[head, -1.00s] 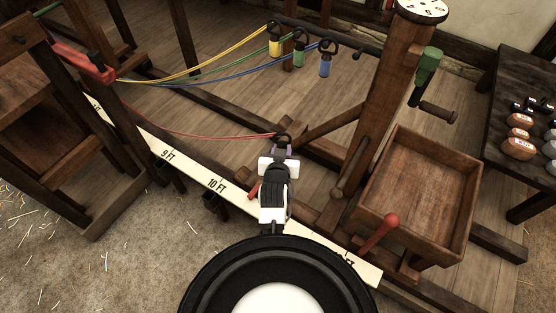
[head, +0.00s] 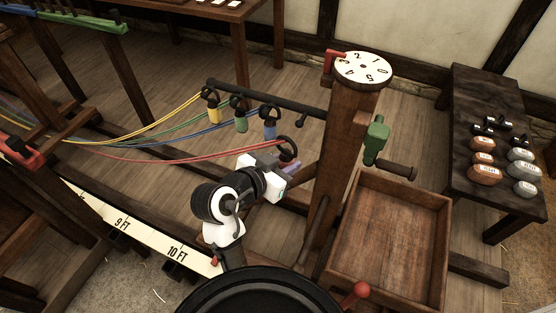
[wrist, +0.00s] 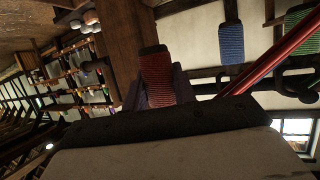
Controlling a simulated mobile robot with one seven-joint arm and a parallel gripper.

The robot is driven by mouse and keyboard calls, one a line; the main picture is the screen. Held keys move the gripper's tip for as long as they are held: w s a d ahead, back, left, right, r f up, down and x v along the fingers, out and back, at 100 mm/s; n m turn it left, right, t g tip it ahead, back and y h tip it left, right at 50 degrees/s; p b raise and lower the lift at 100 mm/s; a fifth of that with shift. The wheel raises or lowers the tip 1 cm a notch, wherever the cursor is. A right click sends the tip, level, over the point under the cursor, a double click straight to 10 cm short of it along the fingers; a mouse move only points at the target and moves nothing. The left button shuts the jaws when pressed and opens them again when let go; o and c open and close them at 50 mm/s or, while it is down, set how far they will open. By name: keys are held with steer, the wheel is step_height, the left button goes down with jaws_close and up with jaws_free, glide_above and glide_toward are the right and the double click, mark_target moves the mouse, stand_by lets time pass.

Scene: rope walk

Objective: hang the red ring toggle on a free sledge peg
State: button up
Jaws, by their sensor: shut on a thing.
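My gripper (head: 288,166) is shut on the red ring toggle, seen in the wrist view (wrist: 157,80) between the purple fingers. In the head view its dark ring (head: 287,149) stands above the fingers, and the red rope (head: 180,158) runs from it to the left. The dark sledge bar (head: 230,88) is just behind and above. The yellow toggle (head: 211,101), green toggle (head: 239,115) and blue toggle (head: 269,126) hang from it. The bar's right stretch, with a small knob or peg (head: 303,116), carries no toggle. The red toggle appears apart from the bar.
A thick wooden post (head: 347,150) with a numbered dial (head: 363,68) and green crank (head: 377,138) stands right of my gripper. A dark table (head: 470,90) holds several weights. A measuring board (head: 140,232) lies front left.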

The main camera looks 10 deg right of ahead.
steer(key=w+d+f, duration=0.1)
steer(key=w+d, duration=0.4)
steer(key=w, duration=0.3)
steer(key=shift+d+f+b, duration=0.2)
steer(key=shift+f+b, duration=0.1)
steer(key=shift+b, duration=0.1)
stand_by(0.7)
stand_by(0.6)
steer(key=o, duration=1.1)
steer(key=shift+c, duration=0.2)
